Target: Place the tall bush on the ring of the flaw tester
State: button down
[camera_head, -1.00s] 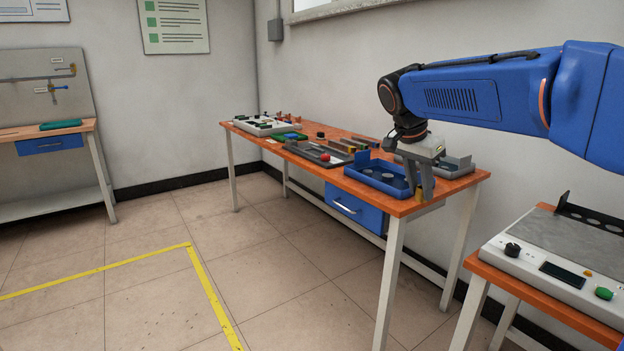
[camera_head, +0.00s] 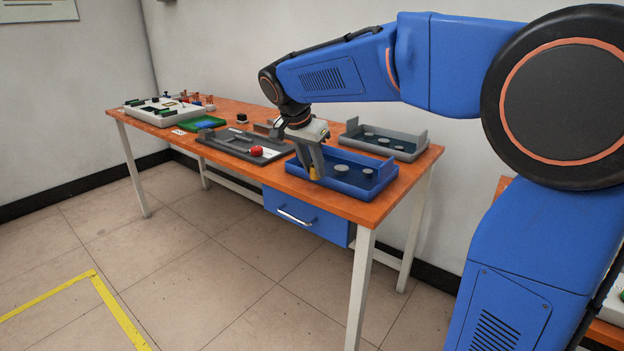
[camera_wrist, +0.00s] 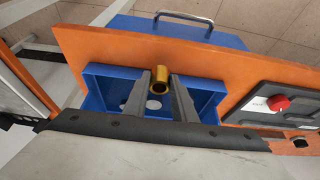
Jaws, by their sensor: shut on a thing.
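The tall bush (camera_head: 312,173) is a brass-yellow hollow cylinder. My gripper (camera_wrist: 160,80) is shut on it, with one finger on each side in the wrist view, where the bush (camera_wrist: 159,83) shows its open end. In the head view the bush is at the left end of the blue tray (camera_head: 350,190), near its front wall; I cannot tell its exact height.
The blue tray (camera_wrist: 206,86) has several pale round spots on its floor. A grey tray (camera_head: 400,150) stands behind it. A green pad (camera_head: 203,123) and a white box (camera_head: 160,112) with small parts are farther left. The orange bench edge (camera_head: 330,201) is close in front.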

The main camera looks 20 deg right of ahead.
aim_at(312, 176)
jog(key=shift+f, duration=1.95)
jog(key=shift+f, duration=0.15)
jog(key=c, duration=1.5)
grip_release()
jog(key=shift+o, duration=0.2)
jog(key=shift+s, duration=0.1)
